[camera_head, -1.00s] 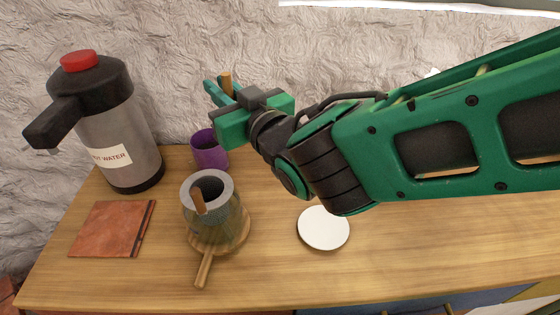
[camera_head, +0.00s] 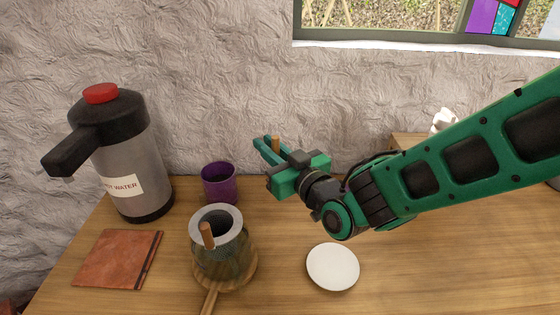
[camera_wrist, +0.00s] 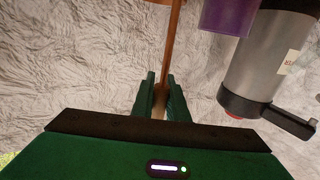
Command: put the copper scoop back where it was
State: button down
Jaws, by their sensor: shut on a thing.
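My gripper (camera_head: 267,150) is up in the air in front of the rough wall, to the right of the purple cup (camera_head: 220,184). It is shut on a slim brown handle, which I take to be the copper scoop (camera_head: 275,143); its top end pokes up between the fingers. In the wrist view, which is upside down, my gripper (camera_wrist: 158,100) has the copper-brown shaft (camera_wrist: 173,45) between its fingers. The purple cup also shows there (camera_wrist: 228,14), beside the shaft.
A grey-rimmed vessel (camera_head: 232,213) with a brown stick in it stands on a round wooden board with a handle (camera_head: 211,297). A hot water flask (camera_head: 122,165), a red-brown book (camera_head: 115,258) and a white disc (camera_head: 332,267) are also on the counter. Bare wood lies right of the disc.

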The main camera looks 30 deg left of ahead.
jog(key=w, duration=0.1)
jog(key=w+d+f, duration=0.1)
jog(key=shift+w+f, duration=0.3)
jog(key=shift+w, duration=0.05)
jog(key=shift+f, duration=2.05)
jog(key=c, duration=1.7)
grip_release()
jog(key=shift+c, duration=0.2)
